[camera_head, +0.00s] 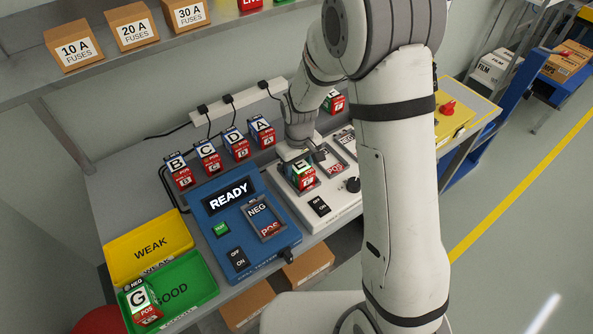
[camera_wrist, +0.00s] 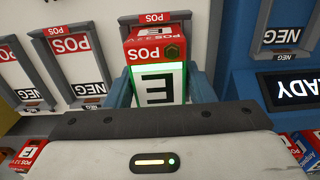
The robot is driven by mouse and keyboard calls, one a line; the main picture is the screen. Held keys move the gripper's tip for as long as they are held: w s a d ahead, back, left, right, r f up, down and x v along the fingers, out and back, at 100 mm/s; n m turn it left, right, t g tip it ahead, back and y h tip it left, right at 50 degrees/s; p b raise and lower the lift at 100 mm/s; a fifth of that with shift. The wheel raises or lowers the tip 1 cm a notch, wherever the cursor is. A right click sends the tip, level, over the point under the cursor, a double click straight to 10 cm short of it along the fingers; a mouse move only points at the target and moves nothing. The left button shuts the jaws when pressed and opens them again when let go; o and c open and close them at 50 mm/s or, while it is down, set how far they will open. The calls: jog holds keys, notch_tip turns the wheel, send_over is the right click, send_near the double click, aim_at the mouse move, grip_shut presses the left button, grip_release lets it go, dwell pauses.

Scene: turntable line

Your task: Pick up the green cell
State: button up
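A cell marked E (camera_head: 302,175) has a red POS end and a white label edged in green. It stands in a slot on the white tester, below my gripper (camera_head: 303,155). The cell also shows in the wrist view (camera_wrist: 158,82), centred ahead of the dark palm bar, with blue-grey pieces close on both sides. Whether the fingers press on it I cannot tell. The cell's lower part is hidden. A cell marked G (camera_head: 138,300), also partly green, lies in the green GOOD tray (camera_head: 205,278).
A blue tester (camera_head: 202,215) reads READY, its NEG/POS slot (camera_head: 264,218) empty. A yellow WEAK tray (camera_head: 120,238) sits left. A shelf overhangs the back.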

jog(key=c, duration=1)
jog(key=shift+o, duration=0.2)
jog(key=shift+r, duration=0.1)
